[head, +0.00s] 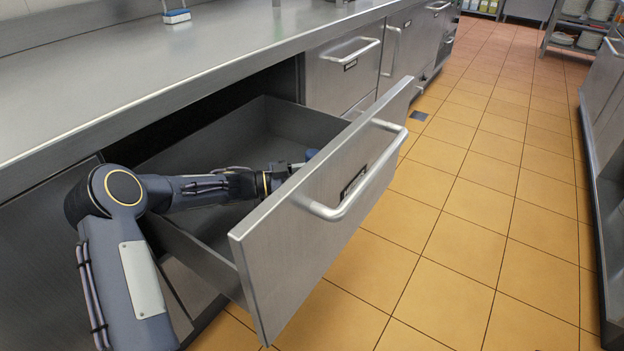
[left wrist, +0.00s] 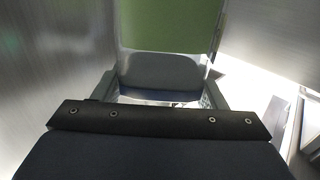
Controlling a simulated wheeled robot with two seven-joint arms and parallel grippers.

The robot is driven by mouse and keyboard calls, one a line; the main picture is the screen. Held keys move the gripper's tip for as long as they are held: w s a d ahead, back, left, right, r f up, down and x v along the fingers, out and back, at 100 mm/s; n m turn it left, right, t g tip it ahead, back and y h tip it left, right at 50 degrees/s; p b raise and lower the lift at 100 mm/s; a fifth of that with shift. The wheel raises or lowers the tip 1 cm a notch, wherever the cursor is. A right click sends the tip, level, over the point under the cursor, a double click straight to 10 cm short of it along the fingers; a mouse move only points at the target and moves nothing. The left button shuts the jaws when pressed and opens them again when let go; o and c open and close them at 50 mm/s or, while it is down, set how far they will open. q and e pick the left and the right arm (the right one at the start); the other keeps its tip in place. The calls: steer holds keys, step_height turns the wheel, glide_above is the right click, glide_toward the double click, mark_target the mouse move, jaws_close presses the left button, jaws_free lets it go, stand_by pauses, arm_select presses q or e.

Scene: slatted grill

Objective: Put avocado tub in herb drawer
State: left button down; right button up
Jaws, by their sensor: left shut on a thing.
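The herb drawer (head: 328,197) is pulled open under the steel counter, and its label is too small to read surely. My left arm reaches over its near side. My left gripper (head: 292,168) is inside the drawer space, close behind the front panel, and partly hidden by it. In the left wrist view my left gripper (left wrist: 160,92) is shut on the avocado tub (left wrist: 168,25), which shows as a green face beyond the fingers. The tub is not clearly visible in the head view. I cannot tell whether it touches the drawer floor. My right gripper is not in view.
The steel counter (head: 170,75) overhangs the back of the drawer. A closed drawer (head: 345,65) adjoins to the right. The visible drawer floor looks bare. The tiled aisle (head: 450,220) is clear, with another steel unit at the right edge.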

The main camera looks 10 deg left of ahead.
arm_select(q)
steer(key=shift+c, duration=1.4)
jaws_free()
steer(key=shift+f, duration=0.15)
steer(key=shift+a+r, duration=0.2)
steer(key=shift+r, duration=0.05)
steer(key=p+v, duration=0.2)
steer(key=v, duration=0.5)
steer(key=shift+s, duration=0.1)
